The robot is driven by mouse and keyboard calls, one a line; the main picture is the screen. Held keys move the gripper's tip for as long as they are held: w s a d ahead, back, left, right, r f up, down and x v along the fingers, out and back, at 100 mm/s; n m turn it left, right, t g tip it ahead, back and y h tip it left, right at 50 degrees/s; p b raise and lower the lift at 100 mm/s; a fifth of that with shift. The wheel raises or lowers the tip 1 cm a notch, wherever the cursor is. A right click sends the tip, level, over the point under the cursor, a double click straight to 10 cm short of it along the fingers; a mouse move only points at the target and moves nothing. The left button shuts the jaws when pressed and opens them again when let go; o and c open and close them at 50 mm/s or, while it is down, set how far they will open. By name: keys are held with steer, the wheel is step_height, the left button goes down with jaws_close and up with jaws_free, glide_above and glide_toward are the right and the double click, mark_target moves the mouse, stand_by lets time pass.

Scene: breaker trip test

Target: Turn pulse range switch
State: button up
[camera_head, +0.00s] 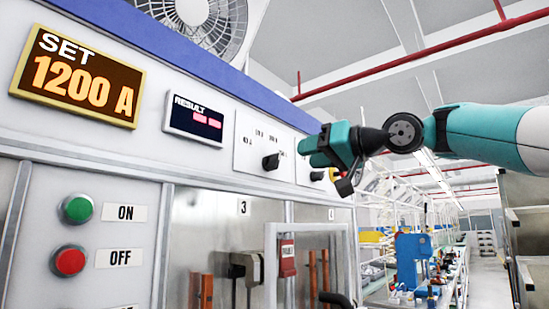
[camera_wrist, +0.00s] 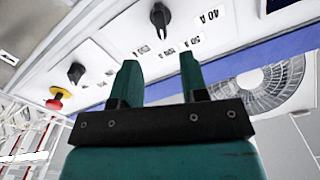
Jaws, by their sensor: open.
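A black rotary knob (camera_head: 271,161) sits on a white panel with small markings above it. In the wrist view this knob (camera_wrist: 160,17) is at the top, beside labels that include 40 A and 50 A. A second black knob (camera_head: 316,176) is further right along the panel, and it also shows in the wrist view (camera_wrist: 76,72). I cannot read which one is the pulse range switch. My gripper (camera_head: 310,151) is in front of the panel, near the second knob in the picture. In the wrist view its two teal fingers (camera_wrist: 160,65) are apart, with nothing between them.
A red emergency stop on yellow (camera_wrist: 57,98) is beside the second knob. The cabinet has a SET display (camera_head: 80,75), a RESULT display (camera_head: 195,118), a green ON button (camera_head: 77,209) and a red OFF button (camera_head: 69,260). A white frame handle (camera_head: 270,262) stands out below the panel.

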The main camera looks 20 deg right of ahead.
mark_target(278, 160)
steer(key=p+x, duration=0.2)
steer(key=x, duration=0.8)
steer(key=shift+p, duration=0.4)
steer(key=shift+c, duration=0.4)
jaws_close()
